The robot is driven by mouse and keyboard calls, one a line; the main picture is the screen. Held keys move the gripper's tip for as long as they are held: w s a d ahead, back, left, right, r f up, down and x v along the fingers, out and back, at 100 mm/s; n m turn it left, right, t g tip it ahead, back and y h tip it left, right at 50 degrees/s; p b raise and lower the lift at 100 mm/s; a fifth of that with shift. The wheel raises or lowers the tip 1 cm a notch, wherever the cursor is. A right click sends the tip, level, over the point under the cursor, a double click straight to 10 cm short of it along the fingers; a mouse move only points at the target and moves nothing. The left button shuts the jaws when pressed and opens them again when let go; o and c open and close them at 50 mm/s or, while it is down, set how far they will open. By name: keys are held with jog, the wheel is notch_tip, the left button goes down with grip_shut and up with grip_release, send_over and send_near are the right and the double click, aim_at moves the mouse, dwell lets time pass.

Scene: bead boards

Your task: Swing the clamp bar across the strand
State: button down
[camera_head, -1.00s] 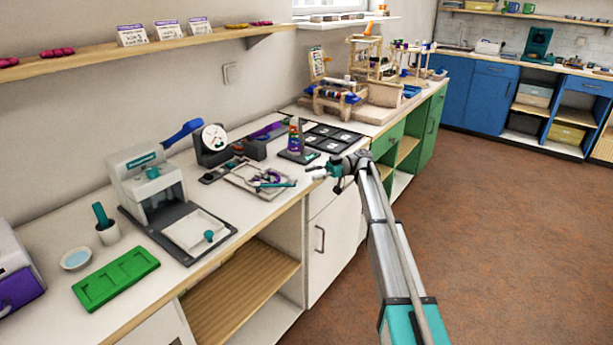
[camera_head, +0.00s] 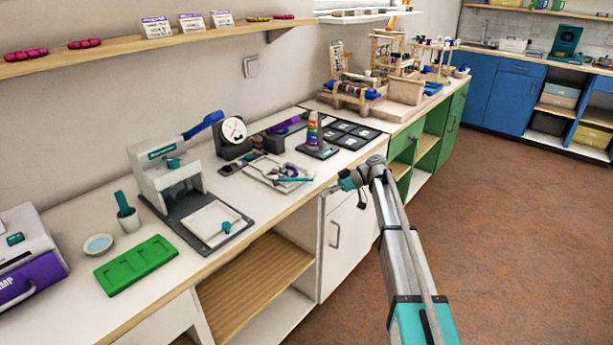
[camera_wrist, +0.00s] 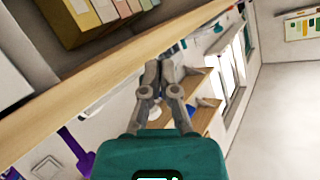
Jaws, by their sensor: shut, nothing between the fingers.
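My gripper (camera_head: 336,188) is at the counter's front edge in the head view, to the right of a light tray (camera_head: 253,172). In the wrist view its two grey fingers (camera_wrist: 159,66) are together and hold nothing. The tray holds small purple, teal and dark pieces, too small to tell apart. I cannot make out for certain which thing is the clamp bar or the strand. A wooden frame with blue and coloured rolls (camera_head: 365,92) stands farther back on the counter.
A round-faced gauge (camera_head: 234,131) and a bottle (camera_head: 313,130) stand behind the light tray. Floor on the right is clear.

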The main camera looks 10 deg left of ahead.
jog(key=s+a+f+m+t+h+p, duration=0.2)
jog(key=s+a+f+m+t+h, duration=0.15)
jog(key=s+f+h, duration=0.3)
jog(key=t+h+p, duration=0.6)
jog(key=t+h, duration=0.5)
jog(key=t, duration=0.6)
send_near(308, 174)
jog(key=v, duration=0.6)
jog(key=shift+s+a+f+m, duration=0.15)
jog(key=shift+s+a+m, duration=0.05)
jog(key=shift+m, duration=0.25)
jog(key=shift+w+h+b, duration=0.1)
jog(key=shift+h+b, duration=0.15)
jog(key=shift+b, duration=0.05)
jog(key=b+x, duration=0.3)
jog(key=x, duration=1.1)
jog(key=shift+a, duration=0.15)
